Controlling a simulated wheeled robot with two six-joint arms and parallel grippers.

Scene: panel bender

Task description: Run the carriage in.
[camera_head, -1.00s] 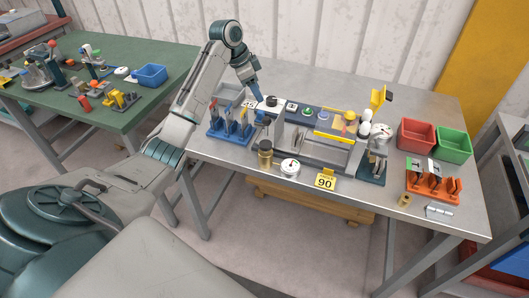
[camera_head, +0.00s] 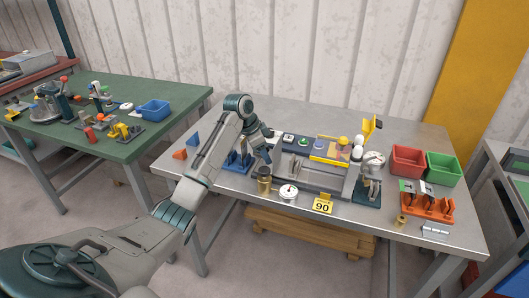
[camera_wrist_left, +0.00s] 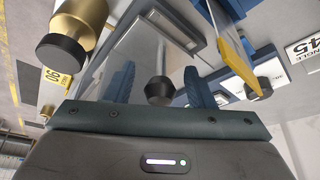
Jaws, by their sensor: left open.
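The panel bender (camera_head: 318,177) stands on the steel table, with a grey bed and a blue back panel. My left gripper (camera_head: 267,158) points down at the bender's left end, behind the brass cylinder. In the left wrist view, its two blue fingers (camera_wrist_left: 160,88) are apart. A black knob (camera_wrist_left: 159,91) on a grey metal part shows between them; I cannot tell whether they touch it. I cannot tell for sure which part is the carriage, as my arm hides some of the left end. My right gripper is not in view.
A brass cylinder (camera_head: 264,187) and a dial gauge (camera_head: 288,192) stand close in front of the gripper. A yellow 90 card (camera_head: 323,205) is at the front edge. Red (camera_head: 407,160) and green (camera_head: 443,167) bins and an orange rack (camera_head: 428,206) are at right.

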